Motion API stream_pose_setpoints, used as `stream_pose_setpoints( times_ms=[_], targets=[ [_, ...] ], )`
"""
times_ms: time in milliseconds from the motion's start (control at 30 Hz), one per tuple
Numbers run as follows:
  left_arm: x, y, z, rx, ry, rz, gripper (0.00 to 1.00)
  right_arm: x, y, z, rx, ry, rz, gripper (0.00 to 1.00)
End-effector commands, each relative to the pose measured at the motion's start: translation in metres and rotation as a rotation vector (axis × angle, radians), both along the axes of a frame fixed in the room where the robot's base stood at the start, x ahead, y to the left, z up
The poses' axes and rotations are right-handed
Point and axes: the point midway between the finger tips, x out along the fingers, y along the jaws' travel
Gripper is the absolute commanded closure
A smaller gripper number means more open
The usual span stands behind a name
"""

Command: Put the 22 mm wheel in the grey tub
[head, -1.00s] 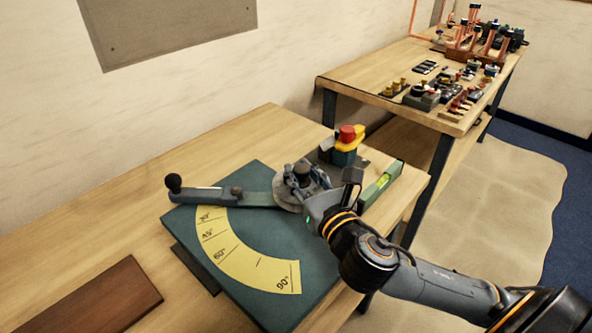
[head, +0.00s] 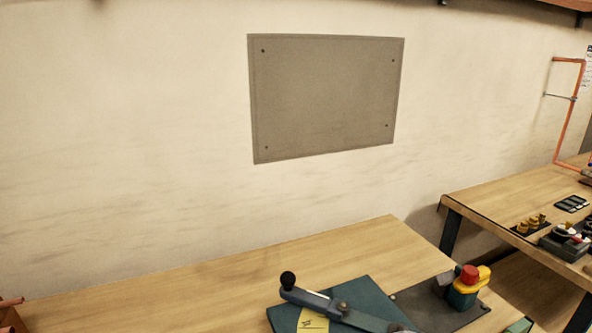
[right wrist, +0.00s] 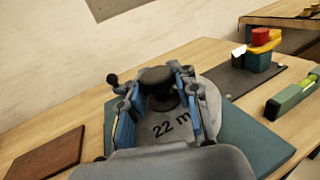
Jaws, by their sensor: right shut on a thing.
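The 22 mm wheel (right wrist: 211,100) is a grey disc marked "22 m" in the right wrist view, with the rest of the marking hidden. A dark round knob (right wrist: 157,77) stands up at its middle. My right gripper (right wrist: 158,92) is shut on the wheel at this knob, one blue-padded finger on each side. The wheel is over the teal bender plate (right wrist: 245,135); I cannot tell if it touches it. The plate also shows at the bottom of the head view (head: 365,292). My left gripper and the grey tub are not in view.
A lever with a black ball (head: 288,279) lies across the plate. A red and yellow block (head: 468,282) stands on a dark mat to its right. A brown board (right wrist: 45,152) lies at the left. A second bench (head: 490,195) holds small parts at the right.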

Motion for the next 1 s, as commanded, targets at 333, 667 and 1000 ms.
stream_pose_setpoints(
  times_ms=[333,667,1000],
  targets=[
    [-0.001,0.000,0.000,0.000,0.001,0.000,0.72,-0.042,0.029,-0.045,-0.007,0.013,0.042,1.00],
    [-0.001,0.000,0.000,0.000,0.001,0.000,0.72,-0.043,0.030,-0.045,-0.009,0.012,0.043,1.00],
    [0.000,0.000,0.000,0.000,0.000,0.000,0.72,-0.043,0.031,-0.045,-0.011,0.011,0.047,1.00]
  ],
)
